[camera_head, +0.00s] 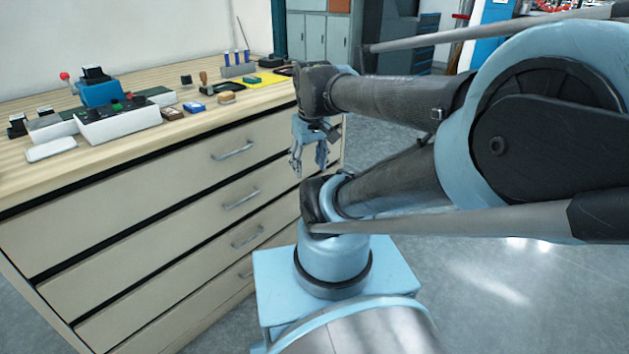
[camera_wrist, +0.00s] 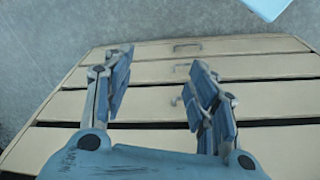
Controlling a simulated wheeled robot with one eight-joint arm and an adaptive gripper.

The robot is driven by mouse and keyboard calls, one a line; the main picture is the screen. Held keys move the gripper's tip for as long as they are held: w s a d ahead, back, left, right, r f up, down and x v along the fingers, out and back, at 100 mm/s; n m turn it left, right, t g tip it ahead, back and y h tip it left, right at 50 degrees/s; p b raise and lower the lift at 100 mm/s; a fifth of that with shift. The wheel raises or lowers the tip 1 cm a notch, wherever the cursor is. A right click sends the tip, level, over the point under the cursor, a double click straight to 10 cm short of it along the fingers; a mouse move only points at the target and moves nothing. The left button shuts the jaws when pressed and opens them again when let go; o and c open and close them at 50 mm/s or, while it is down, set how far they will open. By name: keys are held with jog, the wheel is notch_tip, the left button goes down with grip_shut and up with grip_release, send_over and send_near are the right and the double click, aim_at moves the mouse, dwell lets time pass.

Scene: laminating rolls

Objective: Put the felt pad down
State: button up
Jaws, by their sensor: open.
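My gripper (camera_head: 308,160) hangs in front of the drawer cabinet (camera_head: 165,215), near its right end and below the level of the top. In the wrist view my gripper (camera_wrist: 161,62) shows its two fingers apart with nothing between them, and the drawer fronts (camera_wrist: 150,103) lie behind. I cannot make out for sure which item is the felt pad. A flat whitish pad-like piece (camera_head: 51,149) lies at the front left of the wooden top. A small tan block (camera_head: 226,98) lies farther right near the front edge.
A white control box (camera_head: 118,125) with buttons and a blue device (camera_head: 101,93) stand on the left of the top. A blue-and-white small item (camera_head: 194,107), a wooden-handled stamp (camera_head: 203,78) and a yellow sheet (camera_head: 262,79) lie rightward. The floor (camera_head: 490,285) at right is open.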

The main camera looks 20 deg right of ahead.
jog(key=s+f+m, duration=0.1)
jog(key=s+f, duration=0.1)
jog(key=f, duration=0.1)
jog(key=d+f+m, duration=0.1)
jog(key=shift+s+f+m, duration=0.15)
jog(key=shift+s+m, duration=0.15)
jog(key=shift+s, duration=0.1)
jog(key=shift+w+f, duration=0.2)
jog(key=shift+w, duration=0.2)
jog(key=shift+o, duration=0.4)
